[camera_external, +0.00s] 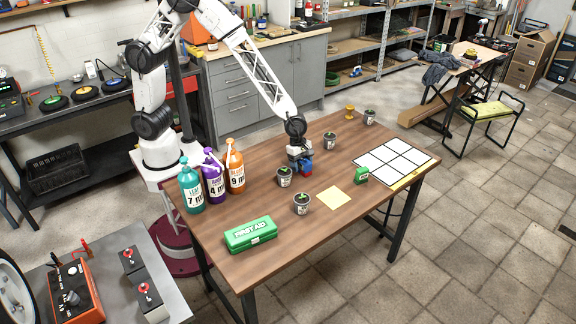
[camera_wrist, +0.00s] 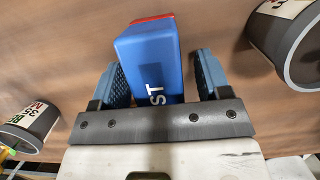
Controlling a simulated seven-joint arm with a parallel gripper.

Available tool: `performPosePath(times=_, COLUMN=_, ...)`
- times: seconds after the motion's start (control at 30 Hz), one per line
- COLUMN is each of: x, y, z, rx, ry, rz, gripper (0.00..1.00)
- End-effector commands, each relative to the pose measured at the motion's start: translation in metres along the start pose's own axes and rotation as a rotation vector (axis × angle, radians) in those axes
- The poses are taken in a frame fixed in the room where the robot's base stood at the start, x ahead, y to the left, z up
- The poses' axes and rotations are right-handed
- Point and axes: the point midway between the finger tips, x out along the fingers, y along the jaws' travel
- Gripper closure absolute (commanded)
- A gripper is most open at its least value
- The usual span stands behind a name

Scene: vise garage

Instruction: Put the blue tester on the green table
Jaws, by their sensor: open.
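The blue tester (camera_wrist: 148,58), a blue block with white lettering and a red end, lies between the two fingers of my gripper (camera_wrist: 160,72) in the wrist view. The fingers stand apart, with a gap on the right side; whether the left one touches it I cannot tell. In the external view my gripper (camera_external: 299,152) is low over the brown wooden table, and the tester (camera_external: 306,168) is partly hidden by it. I see no plainly green table; a stool with a yellow-green seat (camera_external: 487,111) stands at the far right.
Potted plants (camera_external: 301,204) stand close around my gripper. A green block (camera_external: 361,175), yellow sheet (camera_external: 334,198), white grid board (camera_external: 394,163), first aid box (camera_external: 250,235) and several bottles (camera_external: 213,176) are also on the wooden table (camera_external: 290,245). Its front right is clear.

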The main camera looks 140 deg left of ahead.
Motion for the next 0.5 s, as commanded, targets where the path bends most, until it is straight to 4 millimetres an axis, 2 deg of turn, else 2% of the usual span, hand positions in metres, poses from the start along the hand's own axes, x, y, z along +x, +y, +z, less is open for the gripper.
performPosePath(times=0.07, x=0.0000, y=0.0000, z=0.0000, rx=0.000, ry=0.000, rz=0.000, gripper=0.30)
performPosePath(times=0.1, x=-0.0001, y=0.0000, z=0.0000, rx=0.000, ry=0.000, rz=0.000, gripper=0.33)
performPosePath(times=0.5, x=-0.0003, y=0.0001, z=0.0002, rx=0.000, ry=0.000, rz=0.000, gripper=0.92)
